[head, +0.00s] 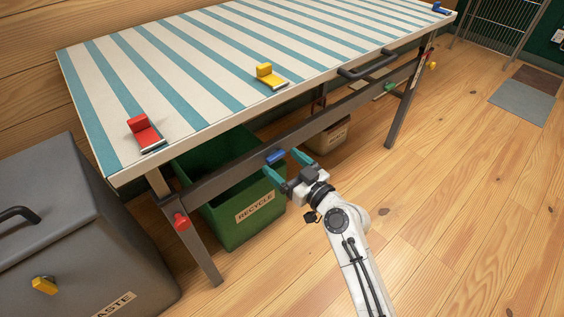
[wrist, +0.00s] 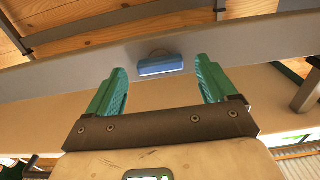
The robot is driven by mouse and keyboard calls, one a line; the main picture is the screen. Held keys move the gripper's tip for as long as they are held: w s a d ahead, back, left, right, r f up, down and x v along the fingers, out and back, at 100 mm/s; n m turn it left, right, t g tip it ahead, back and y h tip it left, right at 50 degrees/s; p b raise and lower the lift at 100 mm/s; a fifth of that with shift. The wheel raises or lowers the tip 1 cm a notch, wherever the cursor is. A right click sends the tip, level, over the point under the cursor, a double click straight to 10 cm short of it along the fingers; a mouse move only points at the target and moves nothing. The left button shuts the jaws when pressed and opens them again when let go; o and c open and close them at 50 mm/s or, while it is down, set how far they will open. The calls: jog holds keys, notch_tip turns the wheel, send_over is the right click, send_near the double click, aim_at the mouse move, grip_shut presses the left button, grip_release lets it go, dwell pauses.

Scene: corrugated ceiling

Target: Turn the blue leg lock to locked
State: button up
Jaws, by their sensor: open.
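The blue leg lock (head: 275,156) is a small blue lever on the grey rail under the striped table, and it also shows in the wrist view (wrist: 161,66). It lies lengthwise along the rail, with a pale lower edge. My gripper (head: 287,164) is open and empty in front of the rail, its teal fingers pointing at the lock. In the wrist view the lock appears between the two fingertips, with gaps on both sides. I cannot tell how far the fingertips are from it, and no lock marking is readable.
The striped table (head: 160,75) overhangs the rail. A green recycle bin (head: 232,220) stands below, left of my gripper. A grey waste bin (head: 75,235) is at left. A red knob (head: 181,220) is on the near leg and a green piece (head: 389,88) farther right.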

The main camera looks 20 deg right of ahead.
jog(key=shift+w+a, duration=0.25)
jog(key=shift+w, duration=0.4)
jog(key=shift+c, duration=0.4)
jog(key=c, duration=1)
